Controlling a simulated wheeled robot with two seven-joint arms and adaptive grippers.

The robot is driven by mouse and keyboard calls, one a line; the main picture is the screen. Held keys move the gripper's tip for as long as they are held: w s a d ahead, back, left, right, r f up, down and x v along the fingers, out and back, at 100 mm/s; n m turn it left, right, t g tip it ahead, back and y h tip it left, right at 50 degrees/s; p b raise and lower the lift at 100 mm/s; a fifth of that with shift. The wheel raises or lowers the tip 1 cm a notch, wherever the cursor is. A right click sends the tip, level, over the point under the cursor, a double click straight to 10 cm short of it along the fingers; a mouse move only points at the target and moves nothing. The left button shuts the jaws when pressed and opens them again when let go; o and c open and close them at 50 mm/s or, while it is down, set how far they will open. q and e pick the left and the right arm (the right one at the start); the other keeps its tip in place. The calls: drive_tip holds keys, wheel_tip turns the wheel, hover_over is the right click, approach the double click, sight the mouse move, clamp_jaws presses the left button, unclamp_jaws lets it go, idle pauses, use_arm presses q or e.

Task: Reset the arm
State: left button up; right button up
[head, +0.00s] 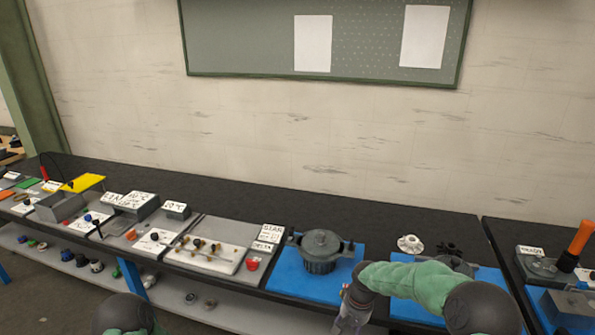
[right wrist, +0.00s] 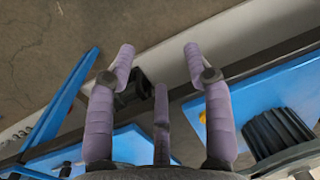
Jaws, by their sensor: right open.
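My right arm, in a green sleeve, reaches in from the lower right of the head view. Its gripper (head: 350,312) hangs at the bench's front edge, in front of a blue mat. The right wrist view shows its purple fingers (right wrist: 158,50) spread apart with nothing held between them. A dark object (right wrist: 132,92) shows behind the fingers, apart from their tips; I cannot tell what it is. Of my left arm, only a dark rounded joint shows at the bottom of the head view; its gripper is out of frame.
A grey lidded housing (head: 320,252) stands on a blue mat (head: 285,275). A white flanged part (head: 410,244) is to its right. A grey tray (head: 225,228) with several knobbed parts and a red knob (head: 253,264) lie left. An orange handle (head: 580,240) stands far right.

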drive_tip(key=s+a+f+y+b, duration=0.1)
drive_tip(key=s+a+f, duration=0.1)
drive_tip(key=s+f, duration=0.55)
drive_tip(key=s+a+f+y+b, duration=0.1)
drive_tip(key=s+a+f, duration=0.2)
drive_tip(key=s+f, duration=1.15)
drive_tip(key=s, duration=0.6)
drive_tip(key=shift+f+y+b, duration=0.15)
drive_tip(key=shift+y+b, duration=0.15)
drive_tip(key=shift+b, duration=0.15)
